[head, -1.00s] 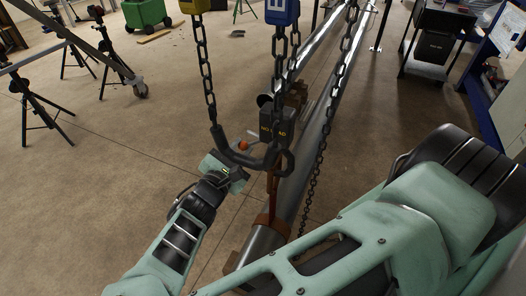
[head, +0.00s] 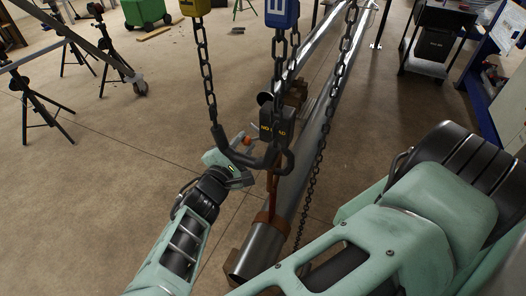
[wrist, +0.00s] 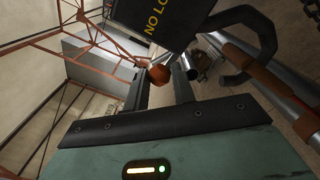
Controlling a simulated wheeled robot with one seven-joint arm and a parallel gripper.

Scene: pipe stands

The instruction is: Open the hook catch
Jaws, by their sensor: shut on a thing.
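The black hook (head: 262,161) hangs under a dark block (head: 277,124) with yellow lettering, which also shows in the wrist view (wrist: 165,20). An orange knob (head: 247,141) sits at the left of the block, over the hook's mouth. In the wrist view the knob (wrist: 160,74) is between the tips of my two dark fingers. My gripper (wrist: 160,85) is shut on it, coming from the lower left in the head view. The catch's own bar is too small and too covered to tell whether it stands open.
Chains (head: 206,75) hang left and right of the hook. A rust-brown strap (head: 273,188) runs from the hook to a steel pipe (head: 262,250) below. My forearm fills the lower right. Open floor (head: 120,190) lies to the left.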

